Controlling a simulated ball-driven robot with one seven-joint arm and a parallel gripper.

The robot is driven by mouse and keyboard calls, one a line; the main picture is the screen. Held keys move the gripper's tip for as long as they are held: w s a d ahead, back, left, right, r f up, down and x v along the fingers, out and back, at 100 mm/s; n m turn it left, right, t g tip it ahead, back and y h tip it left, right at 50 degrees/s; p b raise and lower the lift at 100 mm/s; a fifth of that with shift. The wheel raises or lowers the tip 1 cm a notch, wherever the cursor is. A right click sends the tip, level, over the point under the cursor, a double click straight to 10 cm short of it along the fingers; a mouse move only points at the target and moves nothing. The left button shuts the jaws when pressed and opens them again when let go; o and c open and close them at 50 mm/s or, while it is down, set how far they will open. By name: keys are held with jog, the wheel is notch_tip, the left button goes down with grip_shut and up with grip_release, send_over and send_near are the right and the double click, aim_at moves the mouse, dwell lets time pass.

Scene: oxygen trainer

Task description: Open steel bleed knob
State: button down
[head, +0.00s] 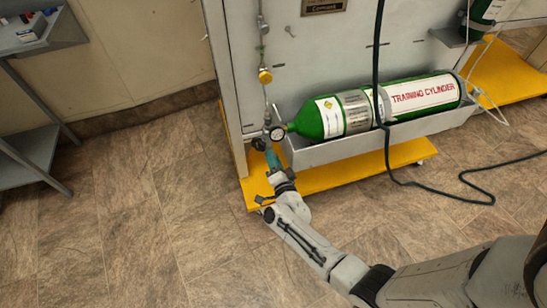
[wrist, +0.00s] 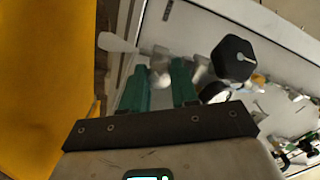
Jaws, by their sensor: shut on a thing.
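My gripper (head: 268,152) is at the lower end of a thin vertical pipe, just below a round gauge (head: 277,133) and left of the green cylinder's neck. In the wrist view its two teal fingers (wrist: 160,82) are shut on a small pale metal piece, which looks like the steel bleed knob (wrist: 160,64). The fingers hide part of the knob, so how far it is turned cannot be told. In the head view the knob is too small and covered to make out. A black faceted knob (wrist: 233,58) and the gauge (wrist: 213,92) are right of the fingers.
A green training cylinder (head: 330,117) lies in a grey trough (head: 420,124) on a yellow base (head: 330,178). A yellow knob (head: 265,76) is higher on the pipe. A dark hose (head: 385,150) hangs across the cylinder. A grey shelf (head: 35,150) stands left; floor between is clear.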

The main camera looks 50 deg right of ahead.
jog(key=shift+f+n+p, duration=0.1)
jog(key=shift+n+p, duration=0.95)
jog(key=shift+n, duration=3.55)
jog(key=c, duration=0.9)
grip_release()
jog(key=shift+o, duration=0.2)
jog(key=p+v, duration=0.2)
jog(key=v, duration=0.9)
jog(key=shift+p, duration=0.4)
jog(key=shift+w, duration=0.1)
